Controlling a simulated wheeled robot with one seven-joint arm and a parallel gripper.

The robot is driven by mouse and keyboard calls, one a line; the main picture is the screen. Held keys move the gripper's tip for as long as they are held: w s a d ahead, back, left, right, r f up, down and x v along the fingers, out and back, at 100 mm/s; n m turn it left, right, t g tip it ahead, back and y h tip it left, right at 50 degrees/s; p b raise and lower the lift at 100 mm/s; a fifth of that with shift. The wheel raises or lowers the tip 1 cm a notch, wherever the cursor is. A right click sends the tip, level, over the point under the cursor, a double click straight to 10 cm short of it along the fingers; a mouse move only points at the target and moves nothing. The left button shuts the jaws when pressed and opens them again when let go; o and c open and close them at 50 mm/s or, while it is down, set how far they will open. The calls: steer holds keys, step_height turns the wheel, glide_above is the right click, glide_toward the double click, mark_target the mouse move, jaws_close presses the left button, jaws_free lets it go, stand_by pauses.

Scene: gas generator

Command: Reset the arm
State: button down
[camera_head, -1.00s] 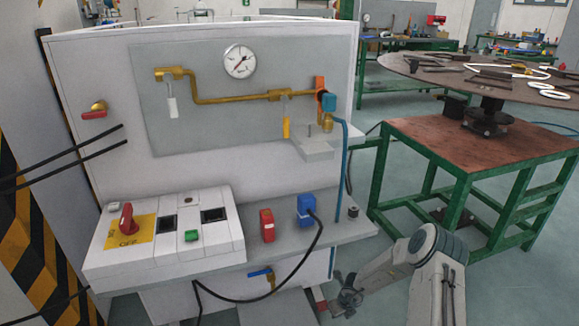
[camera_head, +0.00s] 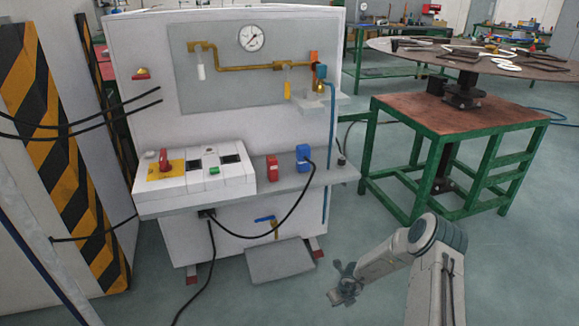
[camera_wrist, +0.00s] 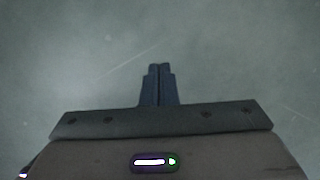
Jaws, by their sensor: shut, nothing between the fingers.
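My gripper (camera_head: 338,298) is low in front of the generator, at the lower middle of the head view, and points left and down. It is apart from everything and holds nothing. In the wrist view its two dark fingers (camera_wrist: 158,85) are together, with only bare floor beyond. My arm is folded at the elbow at the lower right. The white gas generator (camera_head: 140,101) stands to the left, with a gauge (camera_head: 251,38), brass pipe, red rotary switch (camera_head: 163,160), and red and blue plugs (camera_head: 303,156) on its shelf.
A green-framed table (camera_head: 440,118) with a round top of tools stands at the right. A grey pedal-like plate (camera_head: 280,262) lies at the generator's foot. A black cable (camera_head: 210,260) runs down to the floor. Striped barriers (camera_head: 70,170) stand at the left. Floor around my gripper is clear.

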steer(key=a+r+n+t+y+p, duration=0.15)
steer(key=r+n+p, duration=0.35)
steer(key=r, duration=1.1)
steer(key=a+r+n+t+p, duration=0.1)
steer(key=a+r+n+p, duration=0.35)
steer(key=r, duration=1.05)
steer(key=a+r+n+t+y+p, duration=0.1)
steer(key=r+n+p, duration=0.5)
steer(key=r, duration=1)
steer(key=s+r+n+g+p, duration=0.1)
steer(key=s+r+n+p, duration=0.35)
steer(key=s+r, duration=0.4)
steer(key=s+r+n+g+p, duration=0.1)
steer(key=s+r+n+p, duration=0.35)
steer(key=r, duration=0.65)
steer(key=s+d+r+n+h+p, duration=0.2)
steer(key=s+r, duration=0.4)
steer(key=s, duration=0.3)
steer(key=s+d+r+n+g+h+p, duration=0.1)
steer(key=s+r+n+p, duration=0.3)
steer(key=s, duration=0.5)
steer(key=shift+d+r+h, duration=0.35)
steer(key=shift+d+r, duration=0.35)
steer(key=shift+r, duration=0.15)
